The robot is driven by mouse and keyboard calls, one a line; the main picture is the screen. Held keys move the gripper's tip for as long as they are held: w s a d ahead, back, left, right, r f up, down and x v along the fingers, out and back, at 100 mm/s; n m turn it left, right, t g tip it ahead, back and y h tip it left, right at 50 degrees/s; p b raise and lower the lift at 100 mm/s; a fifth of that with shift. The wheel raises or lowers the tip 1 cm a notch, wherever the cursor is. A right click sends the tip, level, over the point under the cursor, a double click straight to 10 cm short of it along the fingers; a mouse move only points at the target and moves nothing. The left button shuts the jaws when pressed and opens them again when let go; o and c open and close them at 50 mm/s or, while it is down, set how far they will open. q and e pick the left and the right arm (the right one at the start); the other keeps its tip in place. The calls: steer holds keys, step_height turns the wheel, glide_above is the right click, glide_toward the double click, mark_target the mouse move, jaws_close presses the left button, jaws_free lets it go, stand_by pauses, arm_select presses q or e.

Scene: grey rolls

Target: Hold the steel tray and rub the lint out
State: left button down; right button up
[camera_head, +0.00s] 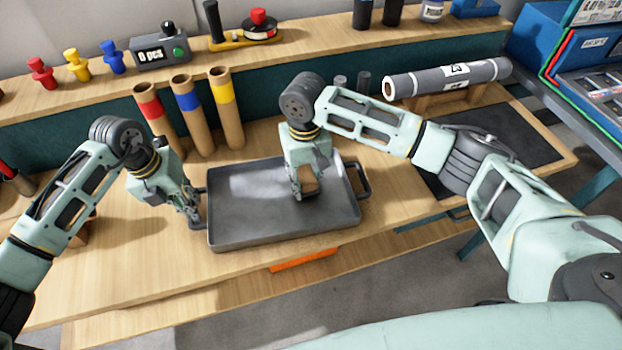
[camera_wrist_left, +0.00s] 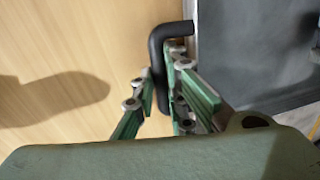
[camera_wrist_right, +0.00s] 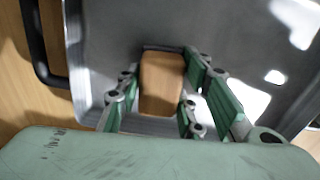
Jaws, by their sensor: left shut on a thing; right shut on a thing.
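The grey steel tray (camera_head: 245,205) lies flat on the wooden bench, with a dark loop handle at each end. My left gripper (camera_head: 192,212) is shut on the tray's left handle; the black handle (camera_wrist_left: 157,45) runs between its fingers in the left wrist view. My right gripper (camera_head: 303,193) points down over the right half of the tray, shut on a tan block (camera_wrist_right: 162,82) with a dark edge. The block is at the tray floor; I cannot tell whether it touches. No lint can be made out; bright patches on the floor look like reflections.
Three cardboard tubes with red, blue and yellow bands (camera_head: 223,105) stand behind the tray. A grey roll (camera_head: 440,78) rests on a stand at back right, near a dark mat (camera_head: 500,140). An orange item (camera_head: 303,260) shows below the bench's front edge.

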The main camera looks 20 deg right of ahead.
steer(key=shift+r, duration=3.35)
steer(key=s+d, duration=0.2)
steer(key=d, duration=1)
glide_above(397, 183)
step_height(397, 183, down, 3)
steer(key=shift+r, duration=0.1)
steer(key=shift+f, duration=2.75)
